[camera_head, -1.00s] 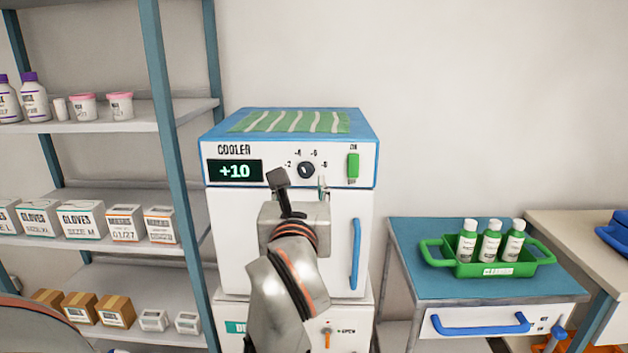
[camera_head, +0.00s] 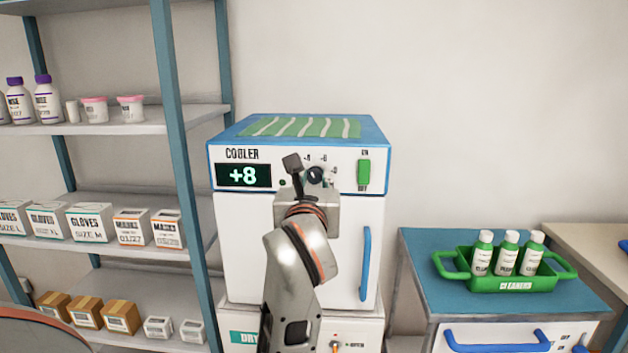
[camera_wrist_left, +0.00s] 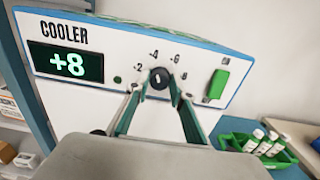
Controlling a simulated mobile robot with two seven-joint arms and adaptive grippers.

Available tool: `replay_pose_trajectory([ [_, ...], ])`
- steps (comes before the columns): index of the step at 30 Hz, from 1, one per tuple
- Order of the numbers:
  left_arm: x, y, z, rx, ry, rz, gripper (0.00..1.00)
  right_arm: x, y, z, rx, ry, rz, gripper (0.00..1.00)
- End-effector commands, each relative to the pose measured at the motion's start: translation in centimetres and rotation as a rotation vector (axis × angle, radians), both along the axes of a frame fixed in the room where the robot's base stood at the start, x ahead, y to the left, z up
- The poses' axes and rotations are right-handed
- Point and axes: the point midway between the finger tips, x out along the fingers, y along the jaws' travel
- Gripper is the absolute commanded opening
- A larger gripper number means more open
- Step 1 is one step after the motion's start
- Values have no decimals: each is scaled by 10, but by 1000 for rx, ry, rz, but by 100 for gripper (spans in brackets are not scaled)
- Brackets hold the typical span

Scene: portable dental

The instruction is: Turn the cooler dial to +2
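The white cooler (camera_head: 230,205) has a blue top edge, and its display (camera_head: 243,175) reads +8. The display also reads +8 in the left wrist view (camera_wrist_left: 66,63). The small black dial (camera_head: 315,175) sits right of the display, with printed numbers around it. It also shows in the left wrist view (camera_wrist_left: 160,78). My left gripper (camera_head: 304,172) is in front of the panel at the dial. In the left wrist view its two fingers (camera_wrist_left: 160,98) are spread, one on each side just below the dial. I cannot tell whether they touch it. My right gripper is out of view.
A green ON/OFF switch (camera_head: 364,172) is right of the dial. The blue door handle (camera_head: 366,264) is below it. A shelf rack (camera_head: 180,150) stands close on the left. A green tray (camera_head: 512,285) with bottles stands on the right-hand cabinet.

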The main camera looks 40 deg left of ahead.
Motion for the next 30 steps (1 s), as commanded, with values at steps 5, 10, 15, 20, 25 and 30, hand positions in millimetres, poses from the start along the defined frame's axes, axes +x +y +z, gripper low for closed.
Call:
replay_pose_trajectory([
  [5, 0, 0, 0, 0, 0, 1, 1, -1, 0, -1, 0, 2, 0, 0],
  [10, 0, 0, -1, -13, -8, 1, 1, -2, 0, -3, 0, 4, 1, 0],
  [15, 0, 0, -2, -63, -37, 1, 1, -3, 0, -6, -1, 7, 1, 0],
  [20, 0, 1, -3, -154, -92, 2, 1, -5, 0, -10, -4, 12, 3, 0],
  [25, 0, 1, -4, -280, -169, 2, 1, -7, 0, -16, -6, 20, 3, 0],
  [30, 0, 1, -5, -413, -248, 1, 1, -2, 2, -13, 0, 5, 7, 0],
])
